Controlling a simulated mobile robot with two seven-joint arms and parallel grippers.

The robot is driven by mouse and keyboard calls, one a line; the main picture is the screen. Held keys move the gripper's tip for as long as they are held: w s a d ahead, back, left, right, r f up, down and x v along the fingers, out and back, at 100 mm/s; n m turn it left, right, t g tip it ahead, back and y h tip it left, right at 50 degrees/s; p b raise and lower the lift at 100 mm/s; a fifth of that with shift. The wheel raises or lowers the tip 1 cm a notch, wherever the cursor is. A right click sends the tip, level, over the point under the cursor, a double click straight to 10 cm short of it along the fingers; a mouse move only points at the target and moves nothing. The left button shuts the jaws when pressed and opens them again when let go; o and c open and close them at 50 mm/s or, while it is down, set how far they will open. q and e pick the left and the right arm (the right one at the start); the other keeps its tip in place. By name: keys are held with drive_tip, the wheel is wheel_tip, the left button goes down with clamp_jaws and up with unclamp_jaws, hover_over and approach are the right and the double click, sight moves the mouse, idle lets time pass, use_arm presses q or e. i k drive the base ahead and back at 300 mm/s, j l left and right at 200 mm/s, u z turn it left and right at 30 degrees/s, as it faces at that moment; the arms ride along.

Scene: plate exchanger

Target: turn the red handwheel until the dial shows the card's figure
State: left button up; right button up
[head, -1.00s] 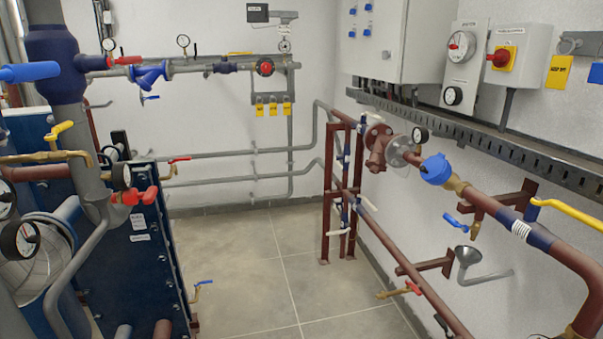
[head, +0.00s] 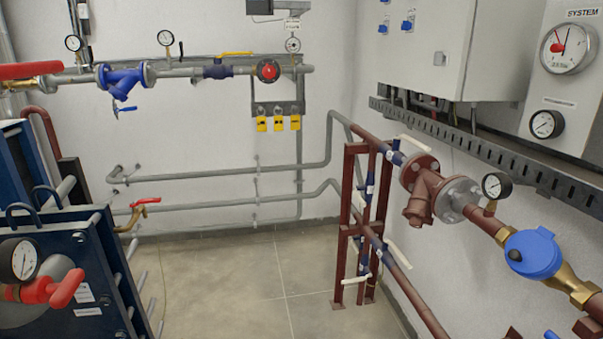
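The red handwheel (head: 268,71) is a small round wheel with a bright red middle and a darker rim, on the grey pipe along the back wall. A small white round dial (head: 292,45) is just above and right of it; its needle is too small to read. A small white card (head: 292,25) hangs above the dial; its writing is too small to read. Neither of my grippers is in view, and nothing touches the handwheel.
Yellow tags (head: 278,123) hang below the handwheel. A dark blue plate exchanger (head: 65,265) stands at left, with a red-handled valve (head: 50,290) before it. Brown pipework (head: 420,190) and a blue meter (head: 533,254) line the right wall. The floor (head: 225,285) between is clear.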

sight(269, 72)
drive_tip(key=i+l+u, duration=0.1)
drive_tip(key=i+u, duration=0.2)
drive_tip(key=i, duration=0.95)
